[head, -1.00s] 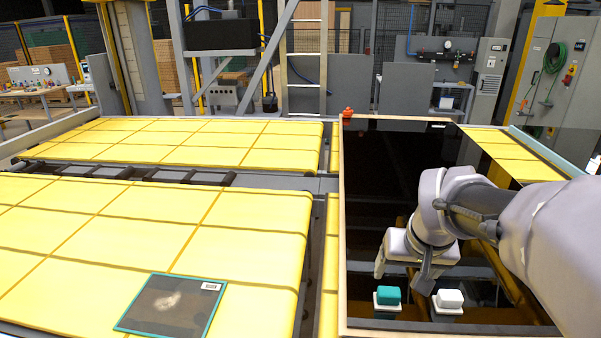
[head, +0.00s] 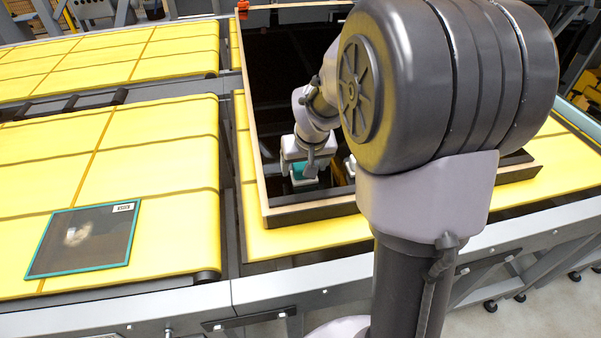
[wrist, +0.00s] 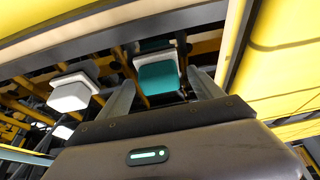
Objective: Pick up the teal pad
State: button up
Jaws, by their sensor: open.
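The teal pad (head: 304,173) is a small block on a pale base, standing on the dark glossy panel (head: 262,90) near its front edge. My gripper (head: 299,170) is low over it, with its fingers at either side of the pad. In the wrist view the teal pad (wrist: 158,76) shows between the two spread fingers of my gripper (wrist: 162,84), which are open and hold nothing. I cannot tell whether a finger touches it. Part of the pad is hidden by the gripper in the head view.
A white pad (wrist: 70,93) stands to the left of the teal one in the wrist view; my arm mostly hides it in the head view. A raised wooden frame (head: 300,212) edges the dark panel. A teal-edged plate (head: 88,238) lies on the yellow conveyor (head: 180,235) at left.

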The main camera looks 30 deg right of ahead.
aim_at(304, 165)
jog(key=shift+w+f, duration=0.2)
jog(key=shift+f, duration=0.1)
jog(key=shift+s+r, duration=0.15)
jog(key=shift+c, duration=0.9)
jog(key=c, duration=1.3)
jog(key=shift+o, duration=0.2)
jog(key=shift+r+p, duration=0.4)
jog(key=shift+r, duration=0.2)
notch_tip(304, 165, up, 3)
jog(key=shift+f+p, duration=0.2)
jog(key=shift+p, duration=0.45)
jog(key=s+a+r, duration=0.1)
jog(key=s+a, duration=0.7)
jog(key=a, duration=0.5)
jog(key=shift+s+a, duration=0.2)
jog(key=shift+a, duration=0.05)
